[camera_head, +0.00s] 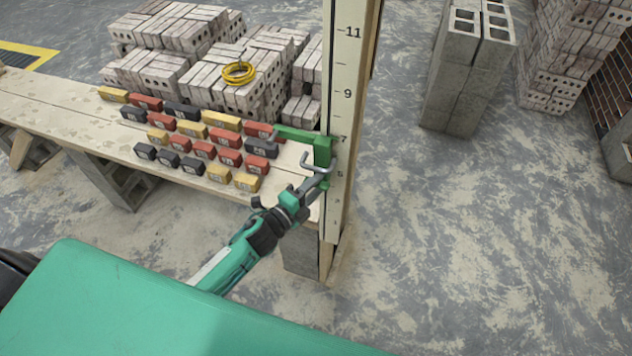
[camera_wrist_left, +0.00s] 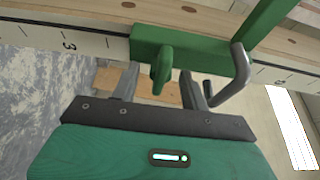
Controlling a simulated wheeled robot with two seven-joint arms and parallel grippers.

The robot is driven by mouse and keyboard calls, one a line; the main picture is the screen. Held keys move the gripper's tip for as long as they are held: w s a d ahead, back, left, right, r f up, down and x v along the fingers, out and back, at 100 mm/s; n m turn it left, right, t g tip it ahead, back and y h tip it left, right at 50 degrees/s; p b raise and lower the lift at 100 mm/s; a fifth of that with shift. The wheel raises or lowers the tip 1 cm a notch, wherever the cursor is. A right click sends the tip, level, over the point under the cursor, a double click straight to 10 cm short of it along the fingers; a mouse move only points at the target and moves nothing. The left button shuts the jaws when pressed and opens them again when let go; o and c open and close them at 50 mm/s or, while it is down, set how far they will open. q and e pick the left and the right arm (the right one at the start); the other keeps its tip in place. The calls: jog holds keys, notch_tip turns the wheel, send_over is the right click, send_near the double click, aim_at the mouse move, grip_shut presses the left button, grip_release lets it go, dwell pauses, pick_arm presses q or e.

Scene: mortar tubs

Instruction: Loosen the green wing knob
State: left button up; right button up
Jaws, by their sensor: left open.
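The green wing knob (camera_wrist_left: 161,68) shows in the left wrist view on the front of a green sliding bracket (camera_wrist_left: 143,47), which sits around a numbered wooden rule (camera_wrist_left: 90,42). My left gripper (camera_wrist_left: 159,73) is open, with one finger on each side of the knob and a visible gap to each. A bent grey metal rod (camera_wrist_left: 238,75) sticks out of the bracket just right of the right finger. In the head view my left gripper (camera_head: 309,186) reaches the bracket (camera_head: 322,150) on the upright post (camera_head: 341,110); the knob is hard to make out there. My right gripper is out of view.
A plank table (camera_head: 50,98) beside the post holds several rows of small red, yellow and black labelled blocks (camera_head: 204,149). Brick stacks (camera_head: 150,75) with a yellow coil (camera_head: 239,72) stand behind. Grey concrete blocks (camera_head: 462,75) stand at the back right. The floor right of the post is clear.

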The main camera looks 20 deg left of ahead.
pick_arm(q)
jog(key=shift+w+d, duration=0.15)
jog(key=shift+w, duration=0.15)
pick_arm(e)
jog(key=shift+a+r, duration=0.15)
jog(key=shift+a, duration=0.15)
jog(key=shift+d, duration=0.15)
